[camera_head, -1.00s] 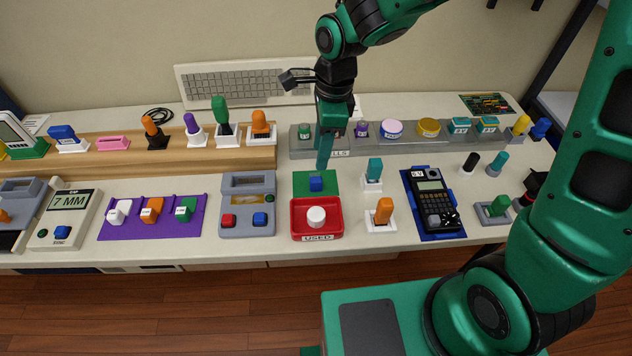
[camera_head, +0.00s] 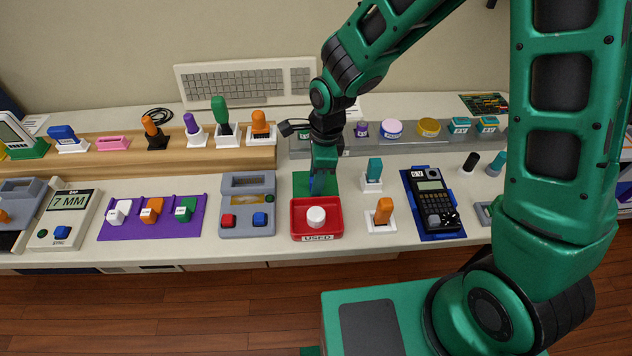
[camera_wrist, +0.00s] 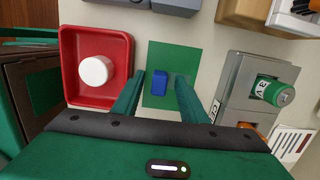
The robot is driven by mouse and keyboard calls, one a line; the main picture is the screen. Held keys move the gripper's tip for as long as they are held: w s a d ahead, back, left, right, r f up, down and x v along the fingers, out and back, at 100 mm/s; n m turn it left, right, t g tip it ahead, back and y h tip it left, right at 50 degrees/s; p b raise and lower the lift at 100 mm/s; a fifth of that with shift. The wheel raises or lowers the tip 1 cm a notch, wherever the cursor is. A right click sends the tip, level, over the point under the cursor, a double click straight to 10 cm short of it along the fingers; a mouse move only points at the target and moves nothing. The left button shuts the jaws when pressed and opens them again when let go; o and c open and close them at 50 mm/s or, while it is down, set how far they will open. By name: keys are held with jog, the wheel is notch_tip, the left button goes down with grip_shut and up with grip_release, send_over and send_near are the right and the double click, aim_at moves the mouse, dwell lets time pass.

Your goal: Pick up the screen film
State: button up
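A small blue block (camera_wrist: 160,82) sits on a flat green square (camera_wrist: 155,53) in the wrist view. No label on either shows, so I cannot tell for sure which is the screen film. My gripper (camera_wrist: 160,78) is open, with one finger on each side of the blue block and gaps showing between. In the head view my gripper (camera_head: 313,184) points down over the green square (camera_head: 300,183) behind the red tray and hides most of the block.
A red tray (camera_head: 297,233) marked USED, holding a white round knob (camera_head: 316,216), stands in front of the green square. A teal-handled piece (camera_head: 374,169) is to the right. A grey two-button unit (camera_head: 247,181) is to the left. A grey rail (camera_head: 400,144) runs behind.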

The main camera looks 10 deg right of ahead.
jog(key=shift+f, duration=0.1)
grip_shut()
dwell(0.3)
